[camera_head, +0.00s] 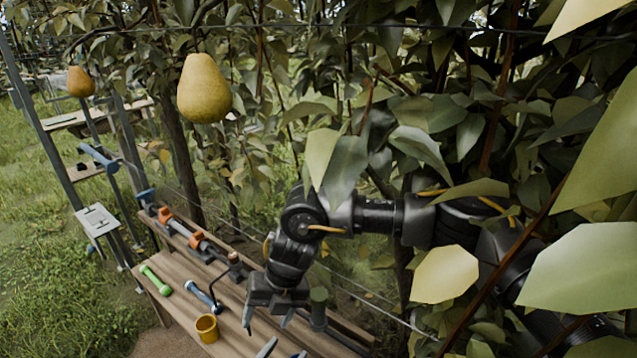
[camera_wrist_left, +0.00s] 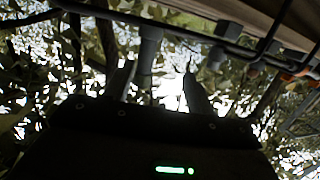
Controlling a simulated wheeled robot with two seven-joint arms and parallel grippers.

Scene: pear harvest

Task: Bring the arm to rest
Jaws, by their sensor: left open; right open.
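My right arm (camera_head: 380,215) comes in from the right through the leaves and bends down over the bench. My right gripper (camera_head: 268,318) points down, open and empty, its fingers apart above the planks. My left gripper (camera_head: 283,350) shows only as two separate fingertips at the bottom edge; the rest of the left arm is out of view. In the left wrist view my left gripper (camera_wrist_left: 159,68) is open, with nothing visible between its fingers. A large yellow pear (camera_head: 204,90) hangs at upper left, apart from both grippers. A smaller orange pear (camera_head: 80,82) hangs farther back.
Dense leaves (camera_head: 415,145) surround my right arm. Grass (camera_head: 50,290) lies open at left.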

